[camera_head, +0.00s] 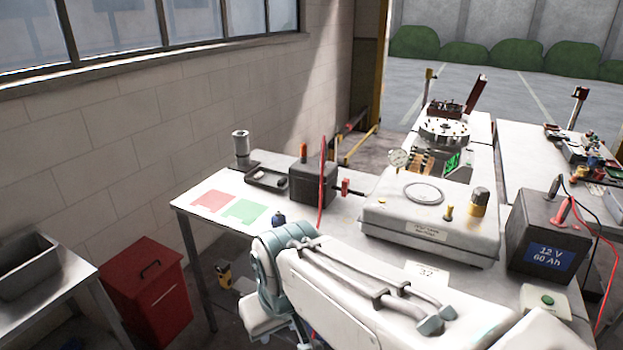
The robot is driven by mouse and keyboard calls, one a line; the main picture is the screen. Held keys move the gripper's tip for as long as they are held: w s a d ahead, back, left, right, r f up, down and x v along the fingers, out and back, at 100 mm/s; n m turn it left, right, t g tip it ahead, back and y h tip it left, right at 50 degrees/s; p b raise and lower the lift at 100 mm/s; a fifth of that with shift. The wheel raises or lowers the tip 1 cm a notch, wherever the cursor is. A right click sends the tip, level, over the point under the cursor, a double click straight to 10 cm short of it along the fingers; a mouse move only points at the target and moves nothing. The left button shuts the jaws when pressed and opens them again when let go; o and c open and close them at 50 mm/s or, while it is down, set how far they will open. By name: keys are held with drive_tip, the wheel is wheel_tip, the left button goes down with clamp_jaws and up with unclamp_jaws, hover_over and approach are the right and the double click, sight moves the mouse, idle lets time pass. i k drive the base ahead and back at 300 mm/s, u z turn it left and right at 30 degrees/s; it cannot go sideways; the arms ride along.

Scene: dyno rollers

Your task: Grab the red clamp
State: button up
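The red clamp (564,211) sits on top of the dark battery (543,243) labelled "12 V 60 Ah", at the right of the near table. A red cable runs from it off to the right. A black clamp (554,189) is on the battery's other, farther terminal with a black cable. My white and teal arm crosses the lower middle of the view, in front of the table. Its fingers do not show, so I cannot see whether they hold anything. The clamp is clear of my visible arm.
A white scale-like box (432,217) stands left of the battery, a green-button box (543,300) in front. A dark block (313,184) with a red cable stands farther left. Red and green mats (244,211) lie at the table's left end. A red bin (148,290) stands lower left.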

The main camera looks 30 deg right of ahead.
sight(345, 182)
drive_tip(key=z, duration=0.5)
drive_tip(key=i, duration=0.95)
drive_tip(key=z, duration=0.8)
